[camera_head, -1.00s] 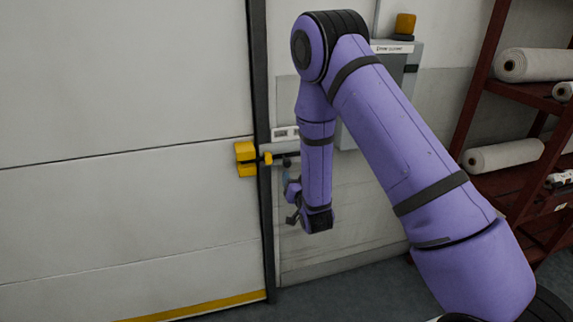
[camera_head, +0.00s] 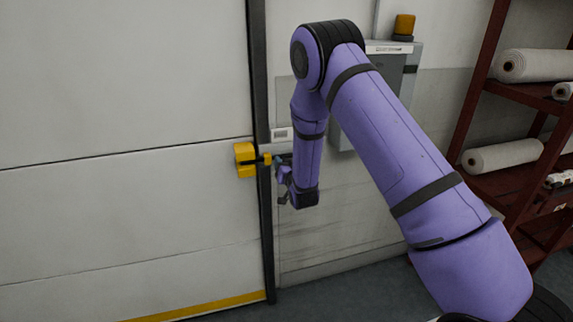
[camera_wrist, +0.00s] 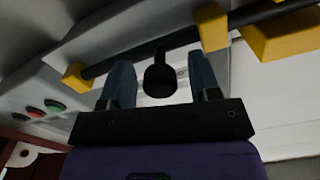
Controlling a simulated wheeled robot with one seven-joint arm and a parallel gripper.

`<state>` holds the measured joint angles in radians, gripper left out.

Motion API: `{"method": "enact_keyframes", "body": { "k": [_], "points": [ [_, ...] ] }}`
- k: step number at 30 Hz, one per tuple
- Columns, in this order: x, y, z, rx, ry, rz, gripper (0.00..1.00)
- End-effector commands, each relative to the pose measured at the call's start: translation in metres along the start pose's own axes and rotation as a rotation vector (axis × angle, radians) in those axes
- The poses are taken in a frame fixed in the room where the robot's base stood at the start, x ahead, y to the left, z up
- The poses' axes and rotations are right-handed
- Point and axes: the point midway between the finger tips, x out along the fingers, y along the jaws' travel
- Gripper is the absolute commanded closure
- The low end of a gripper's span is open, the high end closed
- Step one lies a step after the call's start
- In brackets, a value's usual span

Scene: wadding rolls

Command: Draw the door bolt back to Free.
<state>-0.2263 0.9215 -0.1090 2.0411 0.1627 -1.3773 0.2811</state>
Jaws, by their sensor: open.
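The door bolt is a dark bar (camera_wrist: 140,54) held in yellow brackets (camera_wrist: 212,27) in the wrist view. Its black knob (camera_wrist: 160,80) hangs between the two fingers of my open gripper (camera_wrist: 160,86), with a gap visible on each side. In the head view the yellow keeper (camera_head: 245,160) sits on the door's edge and the bar reaches into it. My gripper (camera_head: 282,170) is at the bolt, just right of the dark door post. My arm hides most of the bolt there.
The large pale door (camera_head: 120,110) fills the left. A grey control box (camera_head: 385,110) with an amber lamp (camera_head: 404,25) is on the wall behind my arm. Red and green buttons (camera_wrist: 45,109) show in the wrist view. A red rack (camera_head: 480,100) holds white rolls at right.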

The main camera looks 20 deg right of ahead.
Motion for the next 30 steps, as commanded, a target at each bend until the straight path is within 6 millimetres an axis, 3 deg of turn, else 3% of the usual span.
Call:
{"method": "enact_keyframes", "body": {
  "k": [1, 6, 8, 13, 22, 30],
  "points": [
    [0.000, 0.000, 0.000, 0.000, 0.000, 0.000, 0.50],
    [0.000, 0.000, 0.000, 0.000, 0.000, 0.000, 0.89],
    [0.000, 0.000, 0.000, 0.000, 0.000, 0.000, 1.00],
    [0.000, 0.007, -0.002, 0.000, 0.001, 0.002, 1.00],
    [0.000, 0.060, -0.014, 0.000, 0.001, 0.004, 1.00],
    [0.000, 0.069, -0.016, 0.000, 0.000, 0.002, 1.00]
  ]
}}
